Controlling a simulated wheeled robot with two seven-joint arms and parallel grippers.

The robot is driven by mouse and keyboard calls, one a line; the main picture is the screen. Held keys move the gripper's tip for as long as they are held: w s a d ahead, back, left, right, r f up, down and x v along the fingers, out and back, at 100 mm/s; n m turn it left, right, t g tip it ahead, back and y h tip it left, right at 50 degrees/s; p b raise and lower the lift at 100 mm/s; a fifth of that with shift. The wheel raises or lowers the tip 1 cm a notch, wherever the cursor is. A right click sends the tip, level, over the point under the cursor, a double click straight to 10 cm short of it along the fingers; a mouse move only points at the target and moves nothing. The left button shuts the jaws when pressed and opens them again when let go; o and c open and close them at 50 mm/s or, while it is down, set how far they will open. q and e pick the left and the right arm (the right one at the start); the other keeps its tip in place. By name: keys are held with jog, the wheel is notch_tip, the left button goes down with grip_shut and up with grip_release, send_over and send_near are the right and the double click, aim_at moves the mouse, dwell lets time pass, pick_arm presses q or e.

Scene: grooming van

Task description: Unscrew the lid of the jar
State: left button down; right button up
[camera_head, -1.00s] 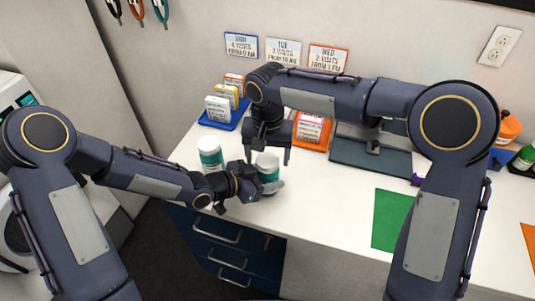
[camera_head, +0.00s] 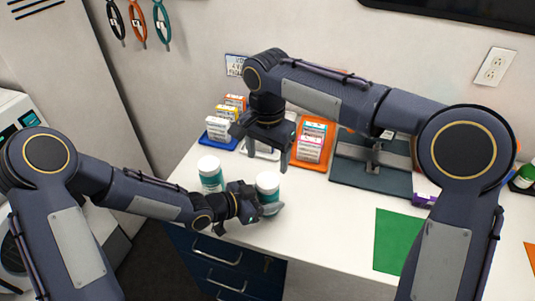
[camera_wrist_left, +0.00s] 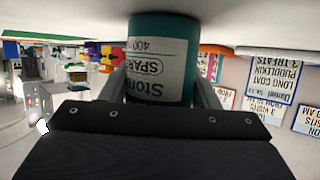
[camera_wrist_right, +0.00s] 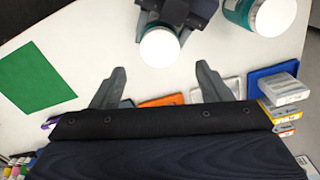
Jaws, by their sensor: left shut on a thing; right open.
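The held jar (camera_head: 268,190) is teal and white, with a white lid (camera_head: 267,179) on top. It stands upright near the counter's front edge. My left gripper (camera_head: 266,208) is shut on its body from the left. The left wrist view shows the jar's teal body and label (camera_wrist_left: 150,70) between the fingers. A second, similar jar (camera_head: 211,177) with a white lid stands to the left, apart from it. My right gripper (camera_head: 262,148) is open and empty, above and behind the held jar. In the right wrist view the lid (camera_wrist_right: 160,48) lies ahead of the open fingers, untouched.
A blue tray (camera_head: 224,146) with small boxes stands at the back left. An orange tray (camera_head: 313,166) with boxes and a dark board (camera_head: 366,181) lie behind and right. A green sheet (camera_head: 400,241) lies on the right; the counter between it and the held jar is clear.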

aim_at(268, 180)
jog(key=shift+r+m, duration=0.25)
jog(key=shift+m, duration=0.25)
jog(key=shift+f, duration=0.15)
jog(key=shift+m, duration=0.3)
notch_tip(268, 180, down, 8)
jog(key=shift+r, duration=0.25)
jog(key=c, duration=1)
jog(key=n, duration=0.7)
jog(key=o, duration=1.1)
jog(key=shift+c, duration=0.2)
